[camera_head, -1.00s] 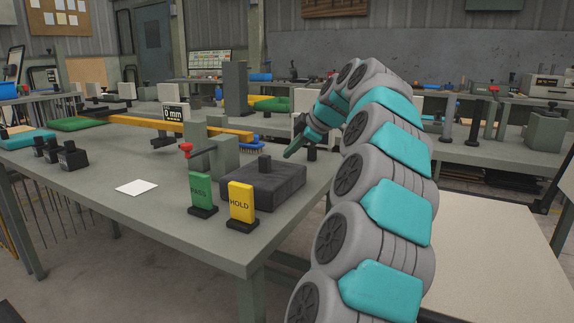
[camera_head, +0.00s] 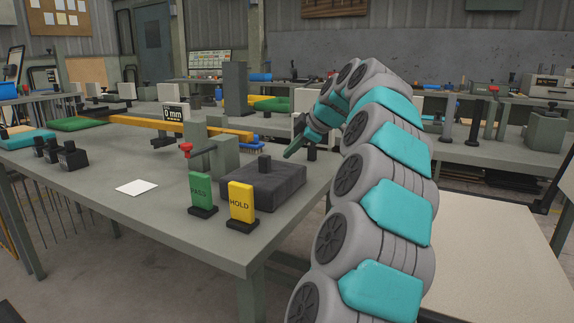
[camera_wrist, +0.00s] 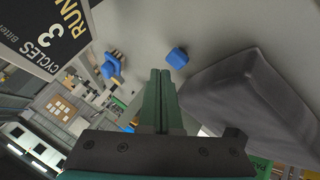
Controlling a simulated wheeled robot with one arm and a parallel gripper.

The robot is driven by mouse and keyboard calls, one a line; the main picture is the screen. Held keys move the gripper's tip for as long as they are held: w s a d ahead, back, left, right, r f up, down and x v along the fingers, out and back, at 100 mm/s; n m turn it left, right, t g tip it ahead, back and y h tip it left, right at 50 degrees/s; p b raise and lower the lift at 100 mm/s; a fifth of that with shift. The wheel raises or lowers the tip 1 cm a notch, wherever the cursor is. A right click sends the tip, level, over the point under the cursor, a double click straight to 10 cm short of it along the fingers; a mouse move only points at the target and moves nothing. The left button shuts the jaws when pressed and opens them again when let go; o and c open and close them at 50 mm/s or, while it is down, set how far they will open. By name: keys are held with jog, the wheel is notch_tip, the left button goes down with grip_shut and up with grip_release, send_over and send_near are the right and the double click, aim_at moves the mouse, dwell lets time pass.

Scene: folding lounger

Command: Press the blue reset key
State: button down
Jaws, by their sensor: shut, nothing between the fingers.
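My gripper (camera_wrist: 160,72) is shut and empty, its two green fingers side by side in the wrist view. In the head view its tip (camera_head: 288,154) is above the table, by the far right side of the dark grey block. A small plain blue block (camera_wrist: 177,57), which looks like the blue key, sits on the grey surface just beyond the fingertips in the wrist view. I see a gap between them in the picture; the true distance is unclear. I cannot pick this block out for sure in the head view, and no label shows on it.
The dark grey block (camera_wrist: 245,92) lies right of the fingers; it also shows in the head view (camera_head: 265,185). A "RUN 3 CYCLES" panel (camera_wrist: 45,32) is at upper left. Green (camera_head: 200,190) and yellow HOLD (camera_head: 241,202) signs stand at the table's front edge.

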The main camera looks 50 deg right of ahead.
jog(key=shift+f+b, duration=0.4)
jog(key=shift+b, duration=0.15)
jog(key=shift+f+b, duration=0.45)
jog(key=shift+f, duration=0.05)
dwell(0.6)
jog(key=shift+r, duration=0.2)
jog(key=shift+r+p, duration=0.4)
jog(key=shift+r, duration=0.3)
jog(key=shift+r+p, duration=1.5)
jog(key=shift+r, duration=1.1)
jog(key=shift+f, duration=0.1)
